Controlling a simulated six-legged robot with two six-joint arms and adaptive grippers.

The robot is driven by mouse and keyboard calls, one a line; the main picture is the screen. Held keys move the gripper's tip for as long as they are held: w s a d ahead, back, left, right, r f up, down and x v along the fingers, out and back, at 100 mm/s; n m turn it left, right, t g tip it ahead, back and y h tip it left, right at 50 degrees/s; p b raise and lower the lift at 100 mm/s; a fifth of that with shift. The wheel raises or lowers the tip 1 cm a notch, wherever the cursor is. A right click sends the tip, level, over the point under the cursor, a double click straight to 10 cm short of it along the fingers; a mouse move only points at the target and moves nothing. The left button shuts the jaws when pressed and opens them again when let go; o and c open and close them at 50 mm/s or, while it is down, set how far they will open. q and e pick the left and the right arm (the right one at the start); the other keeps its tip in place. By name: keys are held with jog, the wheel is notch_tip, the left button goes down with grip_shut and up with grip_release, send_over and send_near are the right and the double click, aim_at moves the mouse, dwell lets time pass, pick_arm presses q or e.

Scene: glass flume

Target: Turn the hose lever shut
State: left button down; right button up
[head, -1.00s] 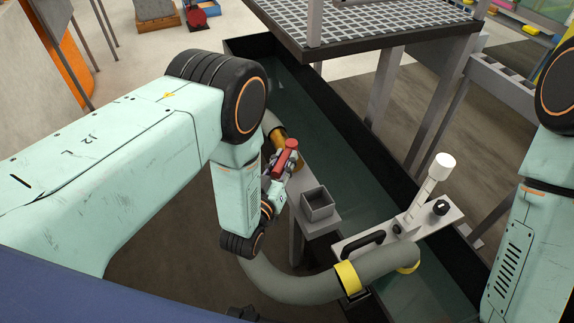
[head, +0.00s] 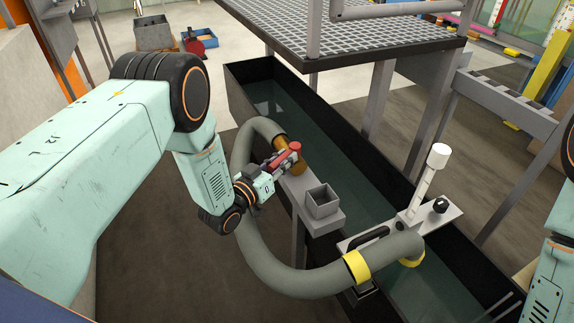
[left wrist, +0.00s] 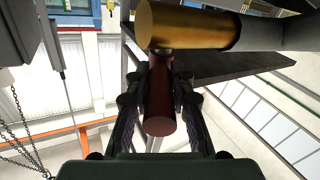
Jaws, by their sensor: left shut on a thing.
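The hose lever is a red bar (head: 286,158) beside the brass valve fitting (head: 296,158) at the hose's far end. In the left wrist view, the dark red lever (left wrist: 159,98) points from the brass fitting (left wrist: 188,27) toward me. My left gripper (head: 272,168) is shut on the lever, and its fingers (left wrist: 158,100) lie along both sides of it in the wrist view. The grey hose (head: 268,270) loops from the fitting to a yellow-collared end at the tank. My right gripper is out of the head view; only part of my right arm shows at the right edge.
A small open grey box (head: 322,203) sits on the ledge just right of the lever. The dark water-filled flume (head: 335,165) runs behind it. A white-topped handle (head: 428,180) stands on a plate at the right. A grating platform (head: 390,35) overhangs the back.

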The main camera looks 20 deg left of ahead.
pick_arm(q)
jog(key=shift+w+a+r+m+g+h+b, duration=0.1)
jog(key=shift+w+a+m+g+h+b, duration=0.2)
jog(key=shift+m+g+h+b, duration=0.75)
jog(key=shift+w+a+f+m+g+h+b, duration=0.1)
jog(key=shift+w+a+m+g+h+b, duration=0.15)
jog(key=shift+a+m+g+h+b, duration=0.6)
jog(key=shift+w+d+r+m+g+h+b, duration=0.1)
jog(key=shift+w+m+g+h+b, duration=0.2)
jog(key=shift+m+g+h, duration=0.95)
jog(key=shift+t+h, duration=0.55)
jog(key=c, duration=1.1)
grip_release()
jog(key=shift+s+n, duration=0.1)
jog(key=shift+n, duration=0.15)
jog(key=shift+c, duration=0.2)
jog(key=v, duration=1.2)
